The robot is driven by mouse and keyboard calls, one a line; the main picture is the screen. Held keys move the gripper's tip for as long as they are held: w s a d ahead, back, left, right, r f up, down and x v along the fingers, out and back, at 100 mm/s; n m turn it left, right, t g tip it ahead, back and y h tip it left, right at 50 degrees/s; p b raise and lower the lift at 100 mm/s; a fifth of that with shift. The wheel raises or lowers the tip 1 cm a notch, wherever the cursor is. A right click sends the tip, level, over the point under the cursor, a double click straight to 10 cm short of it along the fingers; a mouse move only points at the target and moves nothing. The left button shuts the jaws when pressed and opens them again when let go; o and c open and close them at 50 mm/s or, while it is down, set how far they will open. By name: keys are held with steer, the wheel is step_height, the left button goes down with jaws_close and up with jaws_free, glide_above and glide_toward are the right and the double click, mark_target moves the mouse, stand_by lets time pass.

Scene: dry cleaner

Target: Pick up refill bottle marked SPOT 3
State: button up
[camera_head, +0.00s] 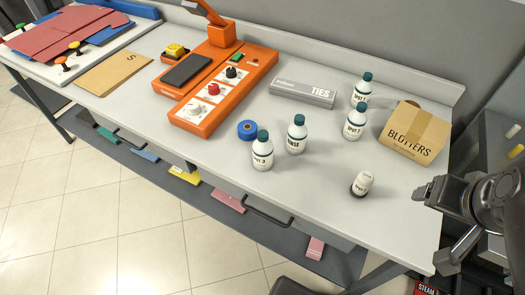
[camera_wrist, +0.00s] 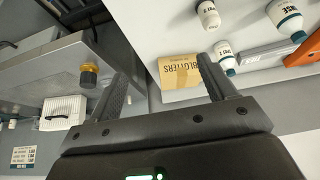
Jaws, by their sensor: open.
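The bottle marked SPOT 3 (camera_head: 262,153) is white with a dark teal cap. It stands upright near the front edge of the counter (camera_head: 330,215), in front of a blue roll. A similar RINSE bottle (camera_head: 297,136) stands close to its right, and its label also shows in the wrist view (camera_wrist: 286,18). My gripper (camera_head: 424,197) is at the right, by the counter's right end, well apart from the SPOT 3 bottle. In the wrist view its two fingers (camera_wrist: 165,88) are spread with nothing between them. I cannot make out the SPOT 3 bottle in the wrist view.
Two more capped bottles (camera_head: 355,123) (camera_head: 361,91) stand behind, left of the BLOTTERS box (camera_head: 414,132). A small pale bottle (camera_head: 362,184) stands alone in front. The blue roll (camera_head: 247,130), TIES box (camera_head: 303,92) and orange machine (camera_head: 207,110) are farther left. The counter's front middle is clear.

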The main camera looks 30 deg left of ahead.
steer(key=w+a+r+n+g, duration=0.1)
steer(key=w+a+r+n, duration=0.1)
steer(key=w+a+n, duration=0.5)
steer(key=n+g, duration=0.5)
steer(key=n, duration=1.8)
glide_above(263, 134)
step_height(263, 134, down, 6)
steer(key=shift+w+f, duration=0.1)
steer(key=shift+a+f+n, duration=0.2)
steer(key=shift+a+n, duration=0.05)
steer(key=shift+n, duration=0.05)
steer(key=f, duration=1)
steer(key=shift+d+f, duration=0.2)
